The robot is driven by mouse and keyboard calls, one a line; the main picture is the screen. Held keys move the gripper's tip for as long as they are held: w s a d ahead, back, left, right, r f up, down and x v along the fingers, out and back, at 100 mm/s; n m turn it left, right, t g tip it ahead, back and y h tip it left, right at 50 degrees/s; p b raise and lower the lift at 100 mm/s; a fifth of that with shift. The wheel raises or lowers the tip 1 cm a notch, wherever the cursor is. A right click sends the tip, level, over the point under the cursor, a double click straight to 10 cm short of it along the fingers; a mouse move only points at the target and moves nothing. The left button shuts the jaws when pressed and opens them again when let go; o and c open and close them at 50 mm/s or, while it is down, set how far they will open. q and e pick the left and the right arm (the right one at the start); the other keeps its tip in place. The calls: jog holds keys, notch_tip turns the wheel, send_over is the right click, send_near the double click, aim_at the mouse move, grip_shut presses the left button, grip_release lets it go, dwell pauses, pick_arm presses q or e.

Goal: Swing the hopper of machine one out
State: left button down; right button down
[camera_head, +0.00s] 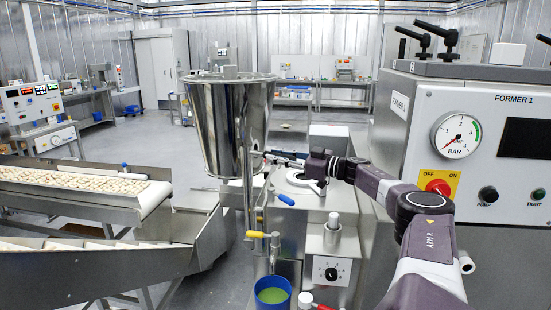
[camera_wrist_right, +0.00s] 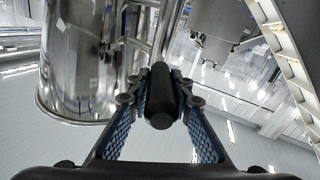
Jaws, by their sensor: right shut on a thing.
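The hopper (camera_head: 225,125) of machine one is a shiny steel cone. It stands to the left of the round opening (camera_head: 298,177) on top of the machine labelled FORMER 1, not over it. My right gripper (camera_head: 268,157) reaches in from the right at the hopper's right side. In the right wrist view its blue mesh fingers (camera_wrist_right: 160,115) are shut on a black cylindrical handle (camera_wrist_right: 160,92), and the hopper (camera_wrist_right: 80,65) fills the left side. My left gripper is not in view.
A conveyor (camera_head: 85,187) carrying pale pieces lies to the left. A blue cup (camera_head: 272,296) with green contents is below, near a yellow-handled lever (camera_head: 256,234). The control panel (camera_head: 490,150) with its gauge is on the right. Open floor lies behind the hopper.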

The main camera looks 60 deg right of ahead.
jog(key=c, duration=1.7)
grip_release()
jog(key=shift+d+f, duration=0.1)
jog(key=shift+f, duration=0.05)
jog(key=shift+c, duration=0.2)
jog(key=shift+r, duration=0.3)
notch_tip(320, 180, up, 9)
jog(key=shift+w+r, duration=0.1)
jog(key=shift+r, duration=0.1)
